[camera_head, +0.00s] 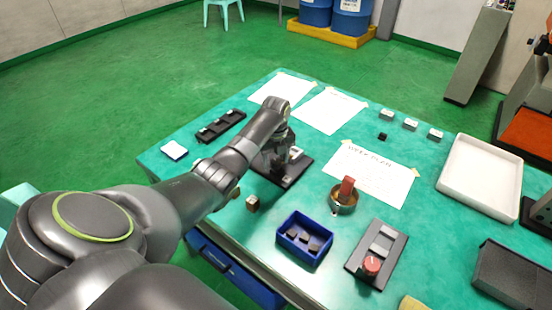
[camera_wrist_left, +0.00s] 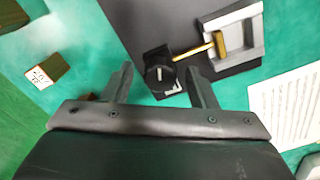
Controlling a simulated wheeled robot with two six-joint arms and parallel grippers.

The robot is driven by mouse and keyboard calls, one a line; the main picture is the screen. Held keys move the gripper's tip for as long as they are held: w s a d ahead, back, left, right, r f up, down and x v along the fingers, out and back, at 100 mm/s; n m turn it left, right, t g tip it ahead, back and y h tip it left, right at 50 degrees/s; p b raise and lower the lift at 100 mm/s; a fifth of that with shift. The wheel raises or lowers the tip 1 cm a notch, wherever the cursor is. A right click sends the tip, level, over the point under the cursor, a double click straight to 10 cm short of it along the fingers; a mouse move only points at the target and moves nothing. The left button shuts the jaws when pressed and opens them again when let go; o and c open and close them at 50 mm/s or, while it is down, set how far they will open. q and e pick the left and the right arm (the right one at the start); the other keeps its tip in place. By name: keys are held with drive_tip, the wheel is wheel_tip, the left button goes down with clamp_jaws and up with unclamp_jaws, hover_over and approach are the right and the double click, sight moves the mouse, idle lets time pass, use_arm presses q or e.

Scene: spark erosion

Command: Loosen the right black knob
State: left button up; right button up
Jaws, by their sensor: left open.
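A black knob (camera_wrist_left: 158,76) with a pale line on its face sits on a dark base plate (camera_wrist_left: 150,20) in the left wrist view. My left gripper (camera_wrist_left: 160,80) is open, with one finger on each side of the knob; I cannot tell whether either touches it. A brass rod (camera_wrist_left: 192,51) runs beside the knob to a grey metal frame (camera_wrist_left: 250,45). In the head view my left gripper (camera_head: 281,157) is over the same base plate (camera_head: 292,179), and my arm hides much of it. I cannot make out a second black knob. My right gripper is not in view.
The green table (camera_head: 270,230) also holds a blue bin (camera_head: 283,247), a brass cup (camera_head: 343,203) with a red-brown block, a plate with a red knob (camera_head: 372,264), a white tray (camera_head: 482,180) and a black rack (camera_head: 221,126). Small blocks (camera_head: 252,203) lie near my arm.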

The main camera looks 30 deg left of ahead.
use_arm(q)
drive_tip(key=shift+c, duration=0.4)
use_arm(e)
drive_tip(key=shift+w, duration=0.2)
use_arm(q)
drive_tip(key=shift+c, duration=1.2)
drive_tip(key=c, duration=0.6)
drive_tip(key=shift+c, duration=0.2)
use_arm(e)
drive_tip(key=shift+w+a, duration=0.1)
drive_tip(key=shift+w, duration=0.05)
